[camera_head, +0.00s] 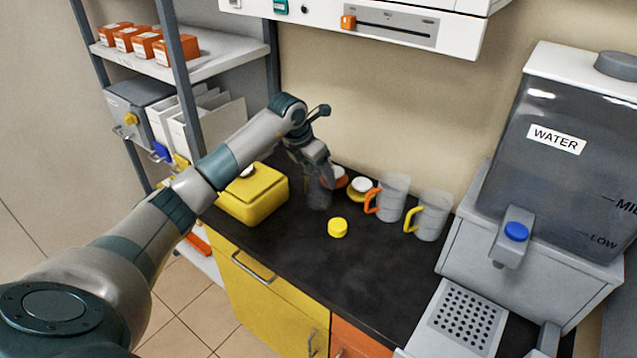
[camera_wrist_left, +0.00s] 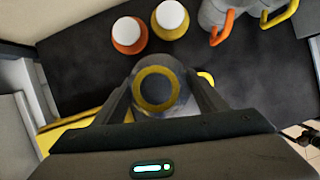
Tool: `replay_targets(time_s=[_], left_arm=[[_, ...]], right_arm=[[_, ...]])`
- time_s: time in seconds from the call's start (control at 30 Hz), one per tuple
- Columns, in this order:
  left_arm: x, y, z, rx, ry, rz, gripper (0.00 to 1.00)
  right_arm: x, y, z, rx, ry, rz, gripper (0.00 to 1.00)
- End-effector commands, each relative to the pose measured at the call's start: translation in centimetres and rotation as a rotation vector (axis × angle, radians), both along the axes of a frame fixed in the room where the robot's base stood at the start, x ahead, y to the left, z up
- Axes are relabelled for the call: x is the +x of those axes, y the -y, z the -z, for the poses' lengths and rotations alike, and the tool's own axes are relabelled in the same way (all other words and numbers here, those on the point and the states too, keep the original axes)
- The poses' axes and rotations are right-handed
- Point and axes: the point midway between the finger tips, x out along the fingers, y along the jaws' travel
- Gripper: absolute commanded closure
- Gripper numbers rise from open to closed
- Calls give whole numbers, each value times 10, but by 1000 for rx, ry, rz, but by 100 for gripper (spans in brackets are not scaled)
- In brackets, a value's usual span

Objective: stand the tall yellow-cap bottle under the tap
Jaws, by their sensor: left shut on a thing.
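My left gripper (camera_head: 318,178) is shut on a clear grey bottle (camera_head: 319,196) at the back of the dark counter. In the left wrist view the bottle shows from above between the fingers, with a yellow ring (camera_wrist_left: 157,88) around its top. I cannot tell whether its base touches the counter. A round yellow cap (camera_head: 338,227) sits on the counter just in front of it. The water dispenser's tap (camera_head: 514,236), with a blue button, is at the right, above a perforated drip tray (camera_head: 465,322). No bottle stands on the visible part of the tray.
An orange-handled mug (camera_head: 393,198) and a yellow-handled mug (camera_head: 431,216) stand between bottle and dispenser (camera_head: 575,140). Two white-topped items, one orange (camera_wrist_left: 127,33) and one yellow (camera_wrist_left: 171,17), stand behind the bottle. A yellow box (camera_head: 253,195) is left. The front-middle counter (camera_head: 370,275) is clear.

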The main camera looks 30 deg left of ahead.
Motion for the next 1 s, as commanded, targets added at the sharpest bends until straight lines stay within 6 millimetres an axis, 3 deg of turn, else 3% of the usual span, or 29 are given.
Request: replay_targets(time_s=[0.4,0.8,0.83,0.9,1.0], left_arm=[[0,0,37,0,-1,-1,66],[0,0,42,1,1,0,66],[0,0,43,0,0,0,32],[0,0,42,0,-1,0,16],[0,0,42,0,-1,0,16]], right_arm=[[0,-1,-23,1,0,1,13],[0,2,-18,-2,-1,-1,13],[0,3,-18,-2,-1,-1,13],[0,3,-19,-3,0,-1,13],[0,3,-19,-3,0,-1,13]])
